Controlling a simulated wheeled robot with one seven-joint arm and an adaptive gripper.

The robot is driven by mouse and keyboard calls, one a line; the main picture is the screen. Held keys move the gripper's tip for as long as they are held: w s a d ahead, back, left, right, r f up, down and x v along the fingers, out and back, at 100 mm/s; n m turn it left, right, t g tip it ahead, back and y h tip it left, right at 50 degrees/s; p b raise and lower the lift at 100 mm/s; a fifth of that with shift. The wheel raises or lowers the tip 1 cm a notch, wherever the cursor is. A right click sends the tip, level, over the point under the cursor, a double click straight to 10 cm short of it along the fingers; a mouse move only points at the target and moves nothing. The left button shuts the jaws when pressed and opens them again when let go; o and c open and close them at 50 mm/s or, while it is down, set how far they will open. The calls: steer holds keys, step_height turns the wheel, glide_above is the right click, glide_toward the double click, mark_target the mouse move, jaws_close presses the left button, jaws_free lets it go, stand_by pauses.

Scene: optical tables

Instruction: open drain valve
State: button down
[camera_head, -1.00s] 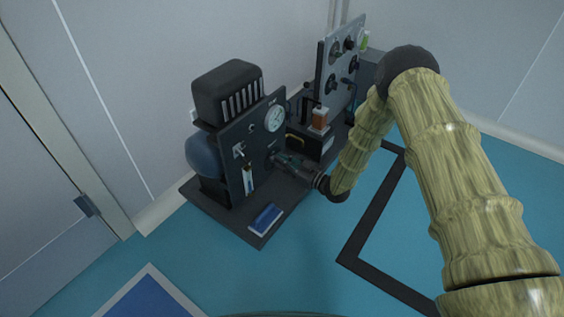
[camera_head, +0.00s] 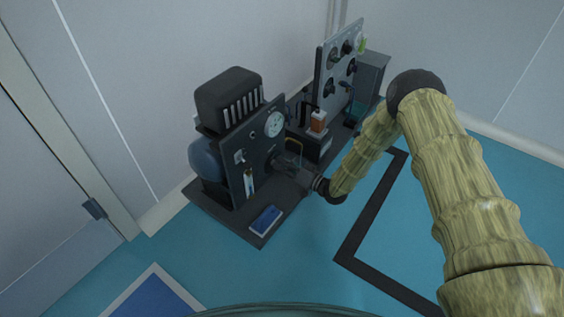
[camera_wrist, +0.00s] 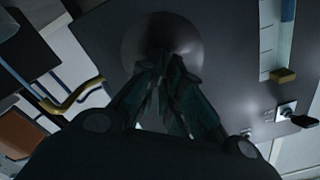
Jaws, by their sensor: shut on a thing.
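A black upright panel (camera_head: 237,169) stands on the machine's dark base, with a gauge, a small switch and a clear tube on its face. My gripper (camera_head: 277,159) is at the panel's right-hand part, below the gauge. No label shows that this knob is the drain valve.
A bottle with orange contents (camera_head: 318,121) and a grey gauge panel (camera_head: 338,68) stand behind.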

steer(key=m, duration=0.3)
steer(key=m+p, duration=0.1)
steer(key=m, duration=0.1)
steer(key=shift+w+d+f+m, duration=0.2)
steer(key=shift+d+m, duration=0.05)
steer(key=shift+m, duration=0.05)
steer(key=shift+f+m, duration=0.2)
steer(key=shift+m, duration=2)
steer(key=shift+w+d, duration=0.1)
steer(key=c, duration=1.6)
jaws_free()
steer(key=v, duration=1.1)
steer(key=shift+s+d, duration=0.25)
steer(key=shift+s, duration=0.05)
